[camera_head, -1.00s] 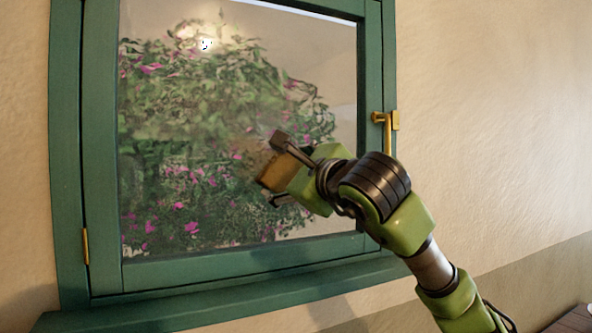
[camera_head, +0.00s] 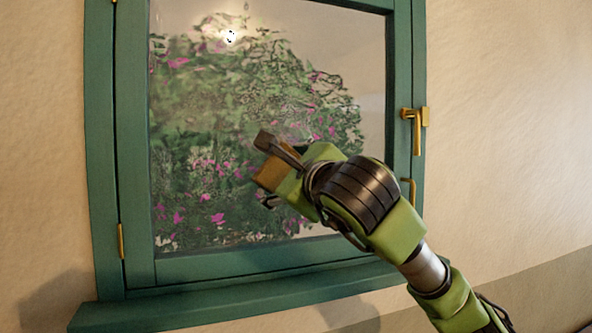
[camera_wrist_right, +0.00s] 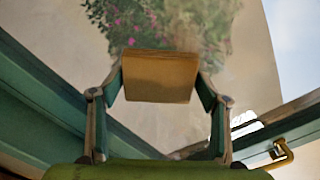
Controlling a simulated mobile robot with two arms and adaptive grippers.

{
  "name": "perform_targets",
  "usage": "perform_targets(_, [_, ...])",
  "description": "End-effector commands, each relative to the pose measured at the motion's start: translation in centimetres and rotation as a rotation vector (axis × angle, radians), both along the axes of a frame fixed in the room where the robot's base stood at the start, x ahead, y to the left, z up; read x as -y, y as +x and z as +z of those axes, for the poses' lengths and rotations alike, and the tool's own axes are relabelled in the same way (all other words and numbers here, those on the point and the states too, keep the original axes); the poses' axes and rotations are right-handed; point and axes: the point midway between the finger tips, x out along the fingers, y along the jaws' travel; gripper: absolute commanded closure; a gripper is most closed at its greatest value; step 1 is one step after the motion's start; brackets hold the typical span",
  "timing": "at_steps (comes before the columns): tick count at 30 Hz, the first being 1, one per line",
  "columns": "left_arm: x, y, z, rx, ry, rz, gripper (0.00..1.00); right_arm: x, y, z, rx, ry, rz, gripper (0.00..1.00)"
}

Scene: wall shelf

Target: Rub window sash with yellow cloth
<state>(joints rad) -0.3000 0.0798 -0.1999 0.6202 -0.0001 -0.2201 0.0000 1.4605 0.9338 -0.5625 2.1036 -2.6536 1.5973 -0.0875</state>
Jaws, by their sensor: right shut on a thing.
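The window sash (camera_head: 136,205) is a green wooden frame around a glass pane, through which a pink-flowering bush shows. My right gripper (camera_head: 266,168) is in front of the lower middle of the pane. It is shut on a folded yellow-brown cloth (camera_head: 270,176). In the right wrist view, the cloth (camera_wrist_right: 160,77) shows as a flat block between both fingers, facing the glass. I cannot tell whether the cloth touches the pane. My left gripper is not in view.
A brass handle (camera_head: 417,130) sits on the right side of the frame, and a brass hinge (camera_head: 121,241) on the left. A green sill (camera_head: 180,308) runs below the window. Plain beige wall (camera_head: 510,130) lies to the right.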

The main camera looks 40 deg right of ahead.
Motion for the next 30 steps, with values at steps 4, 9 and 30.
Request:
perform_targets(4, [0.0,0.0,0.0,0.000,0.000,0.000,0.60,-0.4,0.1,0.0,-0.001,0.000,0.001,0.48])
perform_targets(9, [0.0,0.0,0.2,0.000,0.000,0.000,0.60,-1.6,0.4,0.0,-0.001,-0.002,0.003,0.48])
perform_targets(30, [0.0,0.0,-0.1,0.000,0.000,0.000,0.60,-6.0,1.6,0.0,0.000,-0.001,0.002,0.48])
